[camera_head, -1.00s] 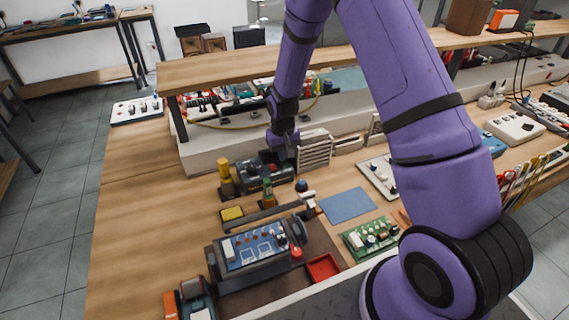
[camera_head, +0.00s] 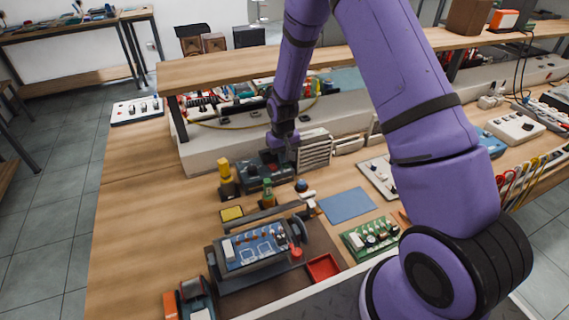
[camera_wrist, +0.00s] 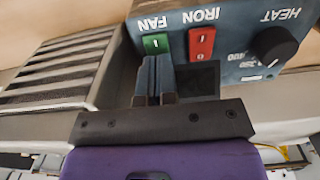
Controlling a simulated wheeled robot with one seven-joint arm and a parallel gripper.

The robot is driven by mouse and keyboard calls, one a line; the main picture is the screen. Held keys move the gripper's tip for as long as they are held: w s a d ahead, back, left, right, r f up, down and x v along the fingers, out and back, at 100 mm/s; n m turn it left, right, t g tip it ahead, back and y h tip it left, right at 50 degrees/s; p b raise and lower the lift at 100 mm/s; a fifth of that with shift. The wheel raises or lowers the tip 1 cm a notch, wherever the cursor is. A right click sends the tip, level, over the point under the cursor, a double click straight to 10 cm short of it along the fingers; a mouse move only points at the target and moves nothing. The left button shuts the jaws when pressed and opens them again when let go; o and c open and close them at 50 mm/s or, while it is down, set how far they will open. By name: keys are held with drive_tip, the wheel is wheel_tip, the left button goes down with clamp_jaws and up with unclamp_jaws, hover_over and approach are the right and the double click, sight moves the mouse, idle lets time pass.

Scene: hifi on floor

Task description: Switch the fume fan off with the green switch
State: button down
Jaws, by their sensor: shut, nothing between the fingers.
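The green switch (camera_wrist: 156,43), under the label FAN, sits on the front of a blue-grey control box (camera_wrist: 235,75). The wrist view shows it upside down. My gripper (camera_wrist: 154,62) is shut and empty, its fingertips just below the green switch in the picture, very near it; I cannot tell whether they touch. Which way the switch is tipped is unclear. In the head view my gripper (camera_head: 290,158) is at the control box (camera_head: 256,172), and the switch is too small to make out. A slatted pale box (camera_head: 314,150), perhaps the fume fan, stands to the right.
A red switch (camera_wrist: 201,42) labelled IRON is right beside the green one, with a black HEAT knob (camera_wrist: 273,48) farther right. The slatted box (camera_wrist: 62,68) is close on the left. A green bottle (camera_head: 267,191) and a yellow-topped holder (camera_head: 226,178) stand in front of the control box.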

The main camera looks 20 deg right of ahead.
drive_tip(key=shift+r, duration=3.4)
drive_tip(key=shift+r, duration=0.2)
drive_tip(key=s+d+r+t, duration=0.1)
drive_tip(key=s+r, duration=0.5)
drive_tip(key=r, duration=0.6)
drive_tip(key=s+d+r+t, duration=0.15)
drive_tip(key=s+r, duration=0.45)
drive_tip(key=r, duration=0.6)
drive_tip(key=s+r+t, duration=0.1)
drive_tip(key=s+r, duration=0.3)
drive_tip(key=s, duration=0.7)
drive_tip(key=s+r+t, duration=0.1)
drive_tip(key=s+r, duration=0.4)
drive_tip(key=s, duration=0.5)
drive_tip(key=shift+s+d+r+t, duration=0.2)
drive_tip(key=shift+s+r+t, duration=0.1)
drive_tip(key=shift+s+t, duration=0.1)
drive_tip(key=shift+w, duration=0.1)
